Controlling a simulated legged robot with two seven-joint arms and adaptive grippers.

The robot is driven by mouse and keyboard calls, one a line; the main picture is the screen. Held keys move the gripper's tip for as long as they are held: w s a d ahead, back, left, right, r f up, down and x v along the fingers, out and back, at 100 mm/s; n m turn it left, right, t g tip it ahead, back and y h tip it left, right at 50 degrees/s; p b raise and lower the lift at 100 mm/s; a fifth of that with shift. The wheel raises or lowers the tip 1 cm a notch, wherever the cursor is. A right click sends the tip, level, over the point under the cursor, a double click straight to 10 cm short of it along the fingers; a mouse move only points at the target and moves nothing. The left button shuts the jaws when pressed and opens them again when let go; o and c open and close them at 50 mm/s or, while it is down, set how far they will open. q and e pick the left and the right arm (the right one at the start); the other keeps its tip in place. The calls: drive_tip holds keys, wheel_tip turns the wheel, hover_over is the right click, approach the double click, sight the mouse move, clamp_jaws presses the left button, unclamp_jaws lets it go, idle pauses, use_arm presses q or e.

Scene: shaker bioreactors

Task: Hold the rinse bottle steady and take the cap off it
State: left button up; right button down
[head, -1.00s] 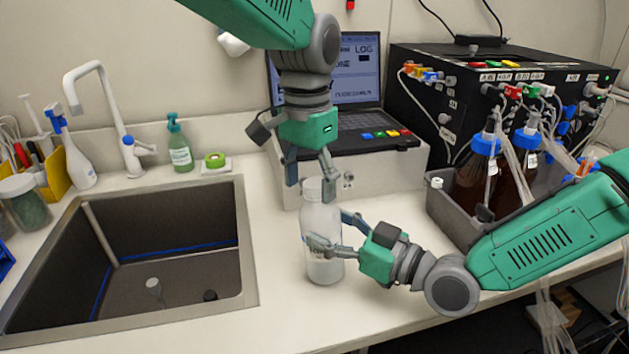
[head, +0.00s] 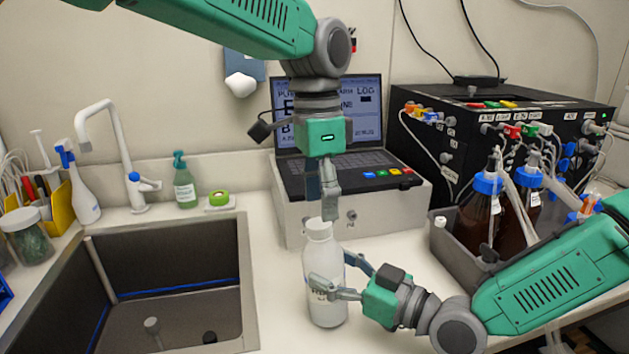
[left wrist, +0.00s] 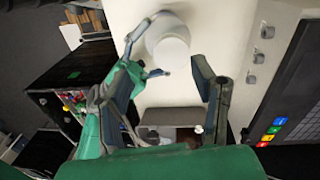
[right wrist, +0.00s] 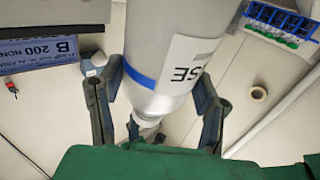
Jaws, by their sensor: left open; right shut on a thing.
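The rinse bottle (head: 323,296) is white and stands upright on the counter, right of the sink. My right gripper (head: 337,291) is shut around its body from the right. In the right wrist view the bottle (right wrist: 165,45) shows a blue band and part of a label. The white cap (head: 319,229) sits on top of the bottle; it also shows from above in the left wrist view (left wrist: 171,46). My left gripper (head: 323,205) is open and empty, pointing down just above the cap. Its two fingers are spread in the left wrist view, with the cap beyond their tips.
The sink (head: 245,290) lies to the left. A laptop (head: 345,160) on a pale box (head: 290,215) stands close behind the bottle and left gripper. A grey tray (head: 455,250) with brown blue-capped bottles (head: 478,215) is at the right, near my right arm.

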sight(319, 223)
use_arm(q)
drive_tip(key=m, duration=0.2)
drive_tip(key=r+m, duration=0.1)
drive_tip(key=m, duration=0.2)
drive_tip(key=shift+w+r, duration=0.15)
drive_tip(key=shift+w, duration=0.05)
use_arm(e)
drive_tip(key=shift+d+f, duration=0.1)
drive_tip(key=shift+f, duration=0.3)
use_arm(q)
drive_tip(key=m, duration=0.1)
drive_tip(key=r+m, duration=0.1)
drive_tip(key=m, duration=0.1)
drive_tip(key=w+a+m, duration=0.1)
drive_tip(key=m, duration=0.1)
drive_tip(key=shift+a+r+h, duration=0.1)
drive_tip(key=shift+r+h, duration=0.15)
drive_tip(key=shift+h, duration=0.05)
drive_tip(key=shift+s+d+f, duration=0.1)
drive_tip(key=shift+d+f, duration=0.05)
drive_tip(key=shift+f, duration=1.15)
drive_tip(key=shift+s+d+f, duration=0.1)
drive_tip(key=shift+d+f, duration=0.05)
drive_tip(key=shift+f, duration=1.1)
drive_tip(key=shift+s+d+f, duration=0.1)
drive_tip(key=shift+d+f, duration=0.05)
drive_tip(key=shift+f, duration=1.15)
